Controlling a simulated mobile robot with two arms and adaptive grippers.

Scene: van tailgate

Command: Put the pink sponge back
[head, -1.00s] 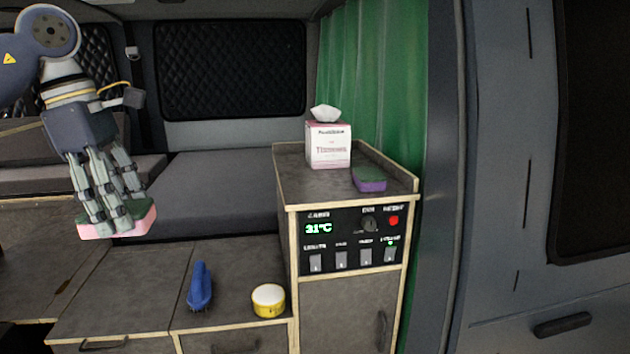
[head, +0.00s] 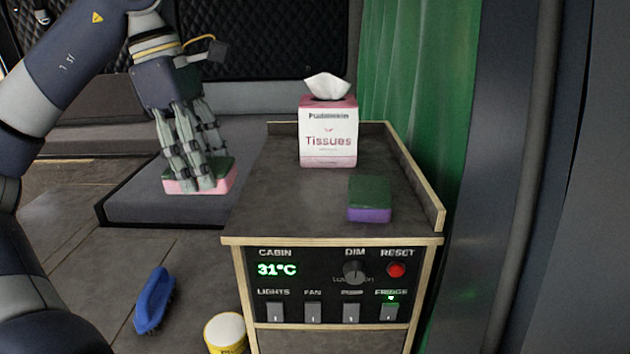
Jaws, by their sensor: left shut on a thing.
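The pink sponge (head: 182,187), with a dark green top layer, is in my left gripper (head: 202,183). The gripper is shut on it from above, and the fingers hide part of it. It is to the left of the cabinet top, seen in front of the grey cushion. A purple sponge (head: 369,215) with a green top lies on the cabinet top (head: 290,205) near its front right. My right gripper is not in view.
A tissue box (head: 328,138) stands at the back of the cabinet top. The control panel (head: 325,285) is on the cabinet front. A blue brush (head: 154,300) and a yellow tin (head: 225,333) are on the lower surface. A green curtain (head: 430,110) hangs at the right.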

